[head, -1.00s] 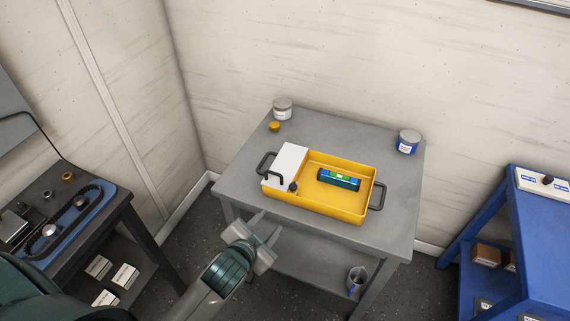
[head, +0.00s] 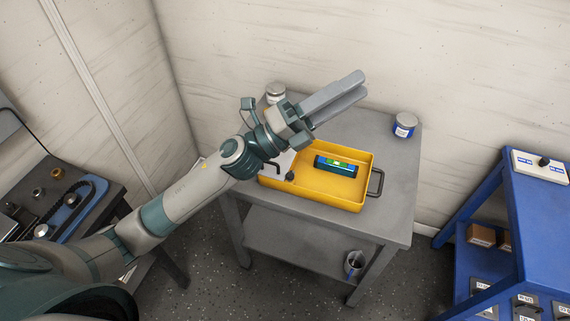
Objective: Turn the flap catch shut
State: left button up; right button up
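The yellow tray (head: 322,194) stands on the grey table and has a white flap at its left end, now mostly hidden behind my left arm. A small dark knob (head: 290,176), which looks like the flap's catch, shows just below my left wrist. How it is turned is too small to tell. My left gripper (head: 361,85) is in the air above the tray's back edge, pointing up and right. Its two grey fingers lie close together with nothing seen between them. My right gripper is out of view.
A blue-green level-like block (head: 337,166) lies in the tray. A blue-labelled tin (head: 404,125) and a grey tin (head: 275,92) stand at the table's back. A blue shelf unit (head: 515,220) is at right, a workbench (head: 95,200) at left.

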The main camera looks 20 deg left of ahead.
pick_arm(q)
jog(key=s+d+m+g+h, duration=0.2)
jog(key=s+d+m+g, duration=0.15)
jog(key=m+g, duration=0.5)
jog(key=m+g+y, duration=0.6)
jog(key=m+y, duration=0.5)
jog(key=m, duration=0.1)
send_over(289, 173)
jog(key=s+d, duration=0.3)
jog(key=d, duration=0.2)
notch_tip(289, 173, down, 11)
jog(key=w+a+y, duration=0.3)
jog(key=a+y, duration=0.3)
jog(key=a, duration=0.6)
jog(key=shift+a+f+t, duration=0.3)
jog(key=shift+a+t, duration=0.05)
jog(key=shift+t, duration=0.1)
jog(key=shift+d+m, duration=0.1)
jog(key=shift+m, duration=0.15)
